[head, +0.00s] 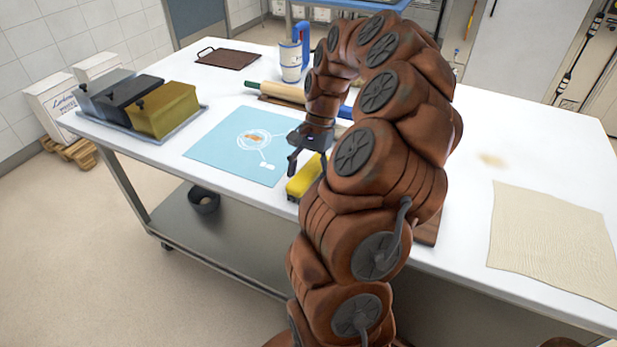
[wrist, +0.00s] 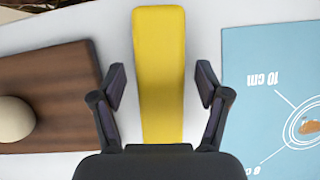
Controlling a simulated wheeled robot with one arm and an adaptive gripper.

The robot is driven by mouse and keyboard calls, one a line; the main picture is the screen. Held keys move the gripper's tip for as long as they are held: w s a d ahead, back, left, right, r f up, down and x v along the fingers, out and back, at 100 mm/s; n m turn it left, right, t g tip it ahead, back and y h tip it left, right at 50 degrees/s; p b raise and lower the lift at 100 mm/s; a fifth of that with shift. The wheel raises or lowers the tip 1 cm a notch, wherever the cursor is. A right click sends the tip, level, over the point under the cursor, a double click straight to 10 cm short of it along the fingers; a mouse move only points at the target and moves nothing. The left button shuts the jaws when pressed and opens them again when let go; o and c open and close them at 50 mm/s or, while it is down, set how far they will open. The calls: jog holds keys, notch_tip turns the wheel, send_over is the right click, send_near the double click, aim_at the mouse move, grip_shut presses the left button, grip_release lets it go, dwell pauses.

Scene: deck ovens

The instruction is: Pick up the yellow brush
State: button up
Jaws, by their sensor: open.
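The yellow brush (head: 304,177) lies on the white table near its front edge, partly hidden behind my arm in the head view. In the wrist view the yellow brush (wrist: 160,70) runs lengthwise between my two fingers. My gripper (head: 308,163) is just above the brush in the head view. In the wrist view my gripper (wrist: 161,88) is open, with one finger on each side of the brush and a gap on both sides. The lower end of the brush is hidden by the gripper's body.
A blue mat (head: 215,150) lies left of the brush. A brown wooden board (wrist: 60,85) with a pale round object (wrist: 14,118) lies on the other side. A rolling pin (head: 283,92), measuring jug (head: 291,62) and lidded tins (head: 165,108) stand farther back. A cloth (head: 555,240) lies at right.

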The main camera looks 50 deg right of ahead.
aim_at(307, 172)
jog(key=c, duration=1.3)
jog(key=shift+r+p, duration=0.4)
jog(key=shift+p, duration=0.15)
notch_tip(307, 172, up, 10)
jog(key=shift+f+b, duration=0.15)
jog(key=shift+b, duration=0.95)
